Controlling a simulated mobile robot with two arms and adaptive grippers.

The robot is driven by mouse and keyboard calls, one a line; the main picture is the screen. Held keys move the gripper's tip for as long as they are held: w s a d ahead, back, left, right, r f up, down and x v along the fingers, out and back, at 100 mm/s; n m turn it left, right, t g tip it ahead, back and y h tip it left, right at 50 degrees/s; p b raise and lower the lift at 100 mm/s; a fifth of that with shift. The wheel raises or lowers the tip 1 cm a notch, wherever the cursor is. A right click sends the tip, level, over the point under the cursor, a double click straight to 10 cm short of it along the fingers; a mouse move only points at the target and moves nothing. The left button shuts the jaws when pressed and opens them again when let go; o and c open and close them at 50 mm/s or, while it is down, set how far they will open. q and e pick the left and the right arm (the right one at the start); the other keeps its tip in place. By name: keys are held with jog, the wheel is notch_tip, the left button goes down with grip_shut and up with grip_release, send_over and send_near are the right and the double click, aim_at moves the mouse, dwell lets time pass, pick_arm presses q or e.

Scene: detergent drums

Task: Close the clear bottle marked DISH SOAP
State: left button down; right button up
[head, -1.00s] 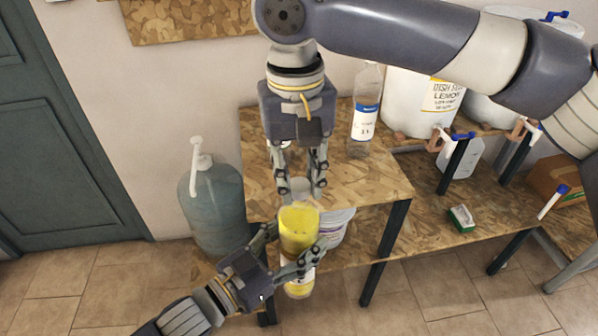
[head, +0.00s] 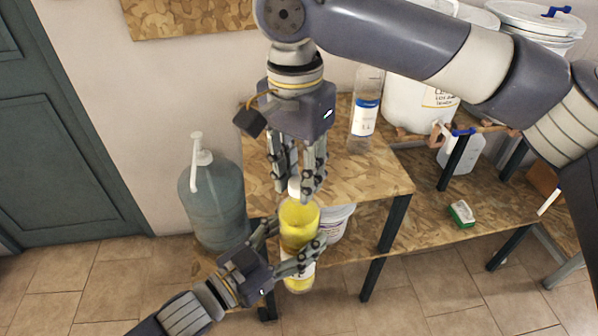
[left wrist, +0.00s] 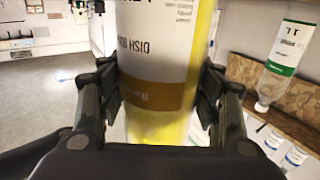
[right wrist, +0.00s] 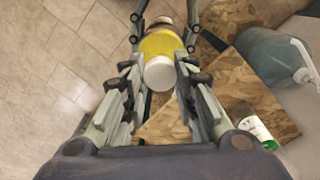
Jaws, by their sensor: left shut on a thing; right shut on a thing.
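The clear bottle (head: 299,222) of yellow liquid stands roughly upright in front of the bench. Its label reads DISH SOAP, upside down in the left wrist view (left wrist: 152,48). My left gripper (head: 290,246) is shut around its body from the lower left. My right gripper (head: 294,190) points down over the bottle, shut on a white cap (head: 294,187). In the right wrist view the cap (right wrist: 159,73) sits between the fingers, over the bottle's top. The neck is hidden behind it, so I cannot tell how tightly the cap sits.
A large bluish jug with a white pump (head: 214,205) stands left of the bench (head: 350,180). A clear bottle with a blue label (head: 364,115) stands on the bench. A white drum (head: 415,105) is further right. A green sponge (head: 462,213) lies on the lower shelf.

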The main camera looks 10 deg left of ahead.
jog(key=m, duration=0.6)
jog(key=shift+a, duration=0.15)
jog(key=m, duration=0.5)
jog(key=shift+w+r, duration=0.1)
jog(key=shift+m, duration=1)
jog(key=o, duration=0.6)
jog(key=shift+o, duration=0.2)
